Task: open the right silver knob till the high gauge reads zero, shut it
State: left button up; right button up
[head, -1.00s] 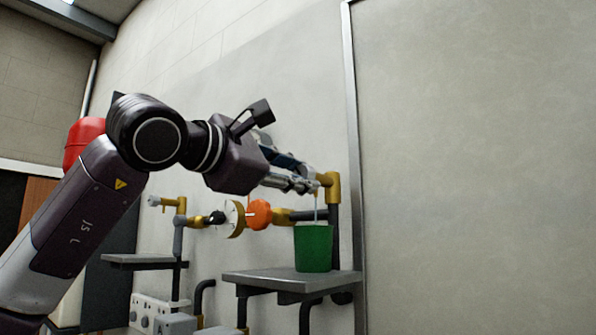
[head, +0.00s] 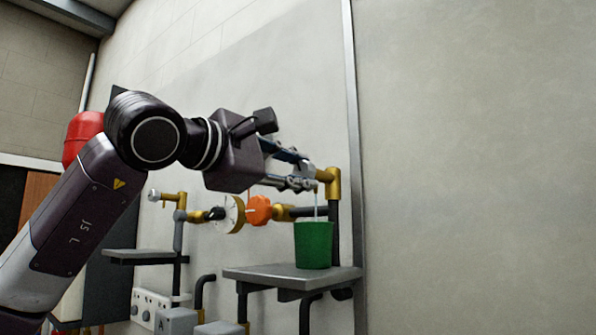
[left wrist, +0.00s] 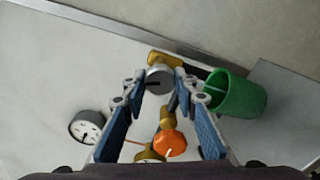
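My left gripper (head: 312,178) reaches in from the left to the right silver knob on a brass elbow (head: 332,182). In the left wrist view the silver knob (left wrist: 159,79) sits between the fingertips, which appear closed on its sides. A thin pale stream (head: 316,206) runs below the elbow into a green bucket (head: 313,246). A white gauge with a dark needle (left wrist: 86,127) shows at the left of the wrist view, and a brass-rimmed gauge (left wrist: 150,157) is partly cut off below. I cannot read their values or tell which is the high one. My right gripper is out of view.
An orange knob (head: 259,210) sits on the pipe beside the brass-rimmed dial. Another silver knob (head: 154,196) is on the left brass elbow. The bucket stands on a grey shelf (head: 260,275). A metal upright (head: 355,150) runs close right of the elbow.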

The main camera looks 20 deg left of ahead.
pick_arm(q)
jog(key=o, duration=0.5)
jog(key=shift+c, duration=0.2)
jog(key=shift+s, duration=0.2)
jog(key=v, duration=1.1)
jog(key=shift+s, duration=0.35)
jog(key=shift+a, duration=0.15)
